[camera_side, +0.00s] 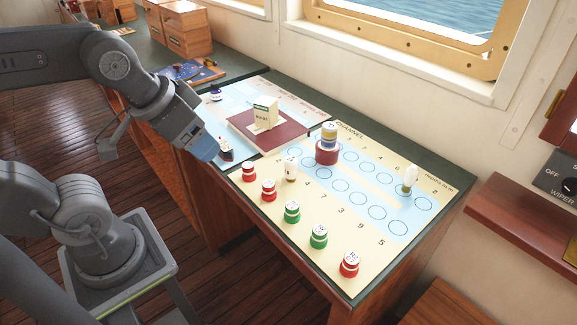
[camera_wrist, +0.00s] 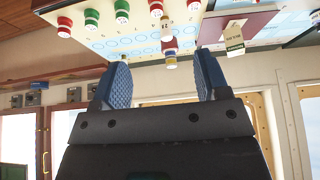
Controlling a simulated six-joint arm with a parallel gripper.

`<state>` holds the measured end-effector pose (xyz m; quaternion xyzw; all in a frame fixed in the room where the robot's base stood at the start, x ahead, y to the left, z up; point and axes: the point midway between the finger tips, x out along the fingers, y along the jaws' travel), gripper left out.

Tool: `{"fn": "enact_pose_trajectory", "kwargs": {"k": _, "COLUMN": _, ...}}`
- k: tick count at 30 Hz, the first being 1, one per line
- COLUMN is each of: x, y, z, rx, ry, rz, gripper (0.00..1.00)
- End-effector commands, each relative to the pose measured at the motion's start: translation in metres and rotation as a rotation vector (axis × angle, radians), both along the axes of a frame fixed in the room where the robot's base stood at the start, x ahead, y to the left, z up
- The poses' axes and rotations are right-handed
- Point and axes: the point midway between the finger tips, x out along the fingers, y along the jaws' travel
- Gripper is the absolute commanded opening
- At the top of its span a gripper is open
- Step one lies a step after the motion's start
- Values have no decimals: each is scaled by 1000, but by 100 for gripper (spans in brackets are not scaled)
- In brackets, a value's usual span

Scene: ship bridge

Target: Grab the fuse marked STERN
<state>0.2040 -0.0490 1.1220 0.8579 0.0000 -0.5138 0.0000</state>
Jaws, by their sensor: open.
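I cannot make out a fuse marked STERN in either view; the lettering on the small pieces is too small to read. A cream block with a lettered sign (camera_side: 262,115) stands on a dark red book (camera_side: 285,130).
A cream chart board (camera_side: 330,245) with blue circles carries red pieces (camera_side: 349,264), green pieces (camera_side: 319,236) and white pieces (camera_side: 409,178). Wooden boxes (camera_side: 186,28) stand at the back left. The window wall (camera_side: 400,75) borders the console's far side.

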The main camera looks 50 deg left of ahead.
Motion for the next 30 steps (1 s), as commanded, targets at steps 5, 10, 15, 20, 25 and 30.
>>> {"fn": "enact_pose_trajectory", "kwargs": {"k": 5, "x": 0, "y": 0, "z": 0, "rx": 0, "ry": 0, "rz": 0, "gripper": 68}}
{"fn": "enact_pose_trajectory", "kwargs": {"k": 10, "x": 0, "y": 0, "z": 0, "rx": 0, "ry": 0, "rz": 0, "gripper": 68}}
{"fn": "enact_pose_trajectory", "kwargs": {"k": 15, "x": 0, "y": 0, "z": 0, "rx": 0, "ry": 0, "rz": 0, "gripper": 64}}
{"fn": "enact_pose_trajectory", "kwargs": {"k": 20, "x": 0, "y": 0, "z": 0, "rx": 0, "ry": 0, "rz": 0, "gripper": 64}}
{"fn": "enact_pose_trajectory", "kwargs": {"k": 25, "x": 13, "y": 0, "z": 1, "rx": -11, "ry": 28, "rz": 56, "gripper": 64}}
{"fn": "enact_pose_trajectory", "kwargs": {"k": 30, "x": 54, "y": -4, "z": -4, "rx": -28, "ry": 91, "rz": 237, "gripper": 64}}
